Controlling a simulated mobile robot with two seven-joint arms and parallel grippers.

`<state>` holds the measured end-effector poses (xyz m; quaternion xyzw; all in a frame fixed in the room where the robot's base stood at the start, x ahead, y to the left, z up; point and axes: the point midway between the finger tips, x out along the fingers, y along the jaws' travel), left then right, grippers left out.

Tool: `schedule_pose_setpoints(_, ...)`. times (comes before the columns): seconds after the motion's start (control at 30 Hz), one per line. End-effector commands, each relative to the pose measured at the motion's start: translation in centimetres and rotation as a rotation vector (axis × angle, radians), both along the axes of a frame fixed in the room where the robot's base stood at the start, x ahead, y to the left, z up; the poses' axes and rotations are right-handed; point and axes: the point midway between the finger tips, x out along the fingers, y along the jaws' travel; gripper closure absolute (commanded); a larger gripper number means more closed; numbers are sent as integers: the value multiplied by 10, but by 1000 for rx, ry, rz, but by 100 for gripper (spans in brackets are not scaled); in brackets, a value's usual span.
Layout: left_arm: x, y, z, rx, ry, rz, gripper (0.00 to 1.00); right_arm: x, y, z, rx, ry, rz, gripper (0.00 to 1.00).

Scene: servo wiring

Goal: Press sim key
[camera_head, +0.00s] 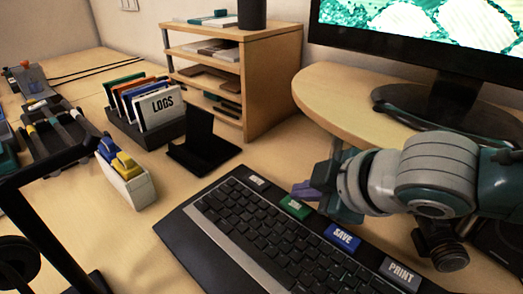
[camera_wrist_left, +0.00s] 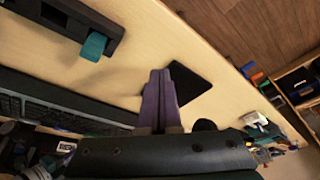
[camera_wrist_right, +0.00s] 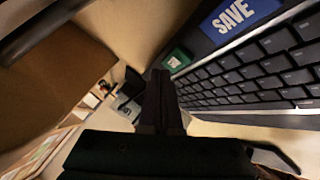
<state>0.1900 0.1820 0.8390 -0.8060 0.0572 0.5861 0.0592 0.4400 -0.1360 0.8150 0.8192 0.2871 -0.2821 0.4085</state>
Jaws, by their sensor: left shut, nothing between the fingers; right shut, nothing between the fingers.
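The keyboard (camera_head: 265,235) has a row of large labelled keys along its far edge. The green key (camera_head: 296,207), taken as the sim key, sits left of the blue SAVE key (camera_head: 343,236); its label is too small to read surely. My right gripper (camera_head: 303,190) is shut and empty, its fingertips just above and behind the green key; contact cannot be told. In the right wrist view the green key (camera_wrist_right: 178,58) shows just right of the shut fingertips (camera_wrist_right: 160,78). My left gripper (camera_wrist_left: 160,80) is shut and empty above the desk in the left wrist view.
A grey PRINT key (camera_head: 401,273) and another grey key (camera_head: 257,183) flank the row. A monitor stand (camera_head: 440,100) stands behind on a raised shelf (camera_head: 335,90). A black stand (camera_head: 203,150), LOGS file rack (camera_head: 150,130) and wooden organizer (camera_head: 262,80) are to the left.

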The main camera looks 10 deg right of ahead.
Motion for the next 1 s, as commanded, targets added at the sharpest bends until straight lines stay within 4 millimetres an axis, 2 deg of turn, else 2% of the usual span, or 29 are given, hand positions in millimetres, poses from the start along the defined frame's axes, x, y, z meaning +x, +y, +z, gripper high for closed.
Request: schedule_pose_setpoints(1.0,0,3,-4,11,-1,-7,100,0,0,-9,0,0,0,100)
